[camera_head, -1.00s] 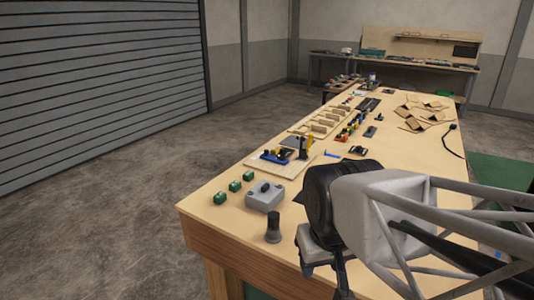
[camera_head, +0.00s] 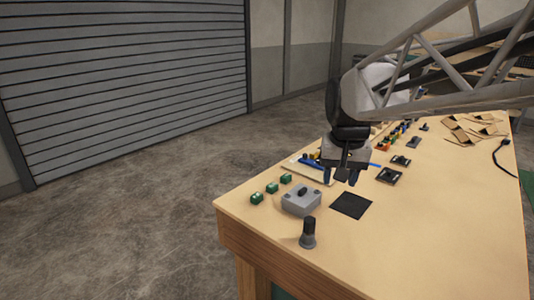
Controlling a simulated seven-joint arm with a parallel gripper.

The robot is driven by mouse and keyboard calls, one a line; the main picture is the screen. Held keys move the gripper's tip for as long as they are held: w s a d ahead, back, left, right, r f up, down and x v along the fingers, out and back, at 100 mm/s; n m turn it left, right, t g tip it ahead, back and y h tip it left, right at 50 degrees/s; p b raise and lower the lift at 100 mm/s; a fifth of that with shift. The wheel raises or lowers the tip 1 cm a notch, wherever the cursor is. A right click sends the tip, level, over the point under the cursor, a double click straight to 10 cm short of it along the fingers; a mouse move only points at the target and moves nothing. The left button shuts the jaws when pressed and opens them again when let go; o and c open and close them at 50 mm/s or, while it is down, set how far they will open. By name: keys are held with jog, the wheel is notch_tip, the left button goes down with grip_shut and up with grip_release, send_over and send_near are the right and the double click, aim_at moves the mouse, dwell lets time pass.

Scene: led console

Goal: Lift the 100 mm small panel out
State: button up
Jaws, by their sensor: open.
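My gripper (camera_head: 340,178) points down over the wooden workbench (camera_head: 430,240), its two dark fingertips apart and nothing seen between them. It shows behind the grey control box and to the upper left of a flat black square (camera_head: 351,205) lying on the bench. No label or size can be read, so I cannot tell whether this square is the 100 mm small panel. A light board with blue parts (camera_head: 305,168) lies just left of my gripper, which hides part of it.
Three green blocks (camera_head: 271,188) line the left edge. The grey control box (camera_head: 301,201) and a dark knob-topped post (camera_head: 308,233) stand in front. Two small dark devices (camera_head: 390,175) lie right of my gripper. Cardboard pieces (camera_head: 465,132) and a cable lie farther back. The front right is bare.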

jog(key=w+d+m+g, duration=0.1)
jog(key=w+d+m, duration=0.1)
jog(key=w, duration=1.2)
jog(key=w+d+m, duration=0.1)
jog(key=w+d, duration=0.2)
jog(key=w, duration=1.2)
jog(key=w+d+f+m, duration=0.1)
jog(key=w+f, duration=0.3)
jog(key=w, duration=0.4)
jog(key=w+d+f+m, duration=0.1)
jog(key=w+d+f, duration=0.3)
jog(key=w, duration=0.5)
jog(key=w+d+f+m+g, duration=0.1)
jog(key=w+d+f, duration=0.1)
jog(key=w+f, duration=0.4)
jog(key=shift+w+d, duration=0.15)
jog(key=shift+w, duration=1.05)
jog(key=shift+w+d+f, duration=0.1)
jog(key=shift+w+f, duration=0.1)
jog(key=shift+f, duration=0.1)
jog(key=shift+f, duration=1.2)
jog(key=shift+f, duration=0.1)
jog(key=shift+f, duration=2.55)
